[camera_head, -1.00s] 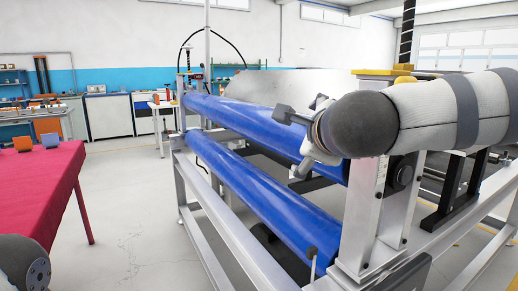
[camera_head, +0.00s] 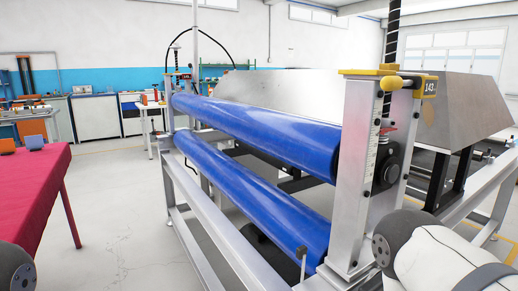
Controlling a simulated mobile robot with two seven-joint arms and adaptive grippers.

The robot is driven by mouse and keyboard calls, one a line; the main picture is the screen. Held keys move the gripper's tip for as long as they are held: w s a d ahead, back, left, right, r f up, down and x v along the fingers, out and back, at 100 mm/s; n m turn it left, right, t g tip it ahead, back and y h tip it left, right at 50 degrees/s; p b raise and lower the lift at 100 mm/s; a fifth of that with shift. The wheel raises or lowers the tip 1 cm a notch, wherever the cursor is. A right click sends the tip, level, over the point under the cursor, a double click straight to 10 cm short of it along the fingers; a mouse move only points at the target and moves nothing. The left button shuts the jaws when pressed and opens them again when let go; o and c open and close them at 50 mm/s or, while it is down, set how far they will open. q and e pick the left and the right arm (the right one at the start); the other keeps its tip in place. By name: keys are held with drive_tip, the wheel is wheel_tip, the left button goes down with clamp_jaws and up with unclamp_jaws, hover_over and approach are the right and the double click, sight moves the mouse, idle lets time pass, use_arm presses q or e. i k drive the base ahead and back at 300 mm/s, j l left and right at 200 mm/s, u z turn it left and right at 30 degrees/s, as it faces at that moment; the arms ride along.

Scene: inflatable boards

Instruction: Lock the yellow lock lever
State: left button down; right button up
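The yellow lock lever (camera_head: 393,83) sits at the top of the near metal post of the roller machine. Its rounded yellow knob faces me, beside a yellow top plate and a yellow counter (camera_head: 429,87) that reads 143. My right arm shows only as a pale link with a dark joint at the lower right, below the lever and apart from it. My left arm shows only as a dark joint at the lower left edge. Neither gripper is in view.
Two long blue rollers (camera_head: 262,133) run back from the near post (camera_head: 354,165) in a metal frame. A threaded rod (camera_head: 392,40) rises above the post. A red-covered table (camera_head: 32,190) stands at the left. Floor between table and machine is clear.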

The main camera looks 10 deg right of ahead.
sight(387, 83)
drive_tip(key=l+z, duration=0.35)
drive_tip(key=i+l+z, duration=0.1)
drive_tip(key=l+z, duration=0.3)
drive_tip(key=l, duration=0.1)
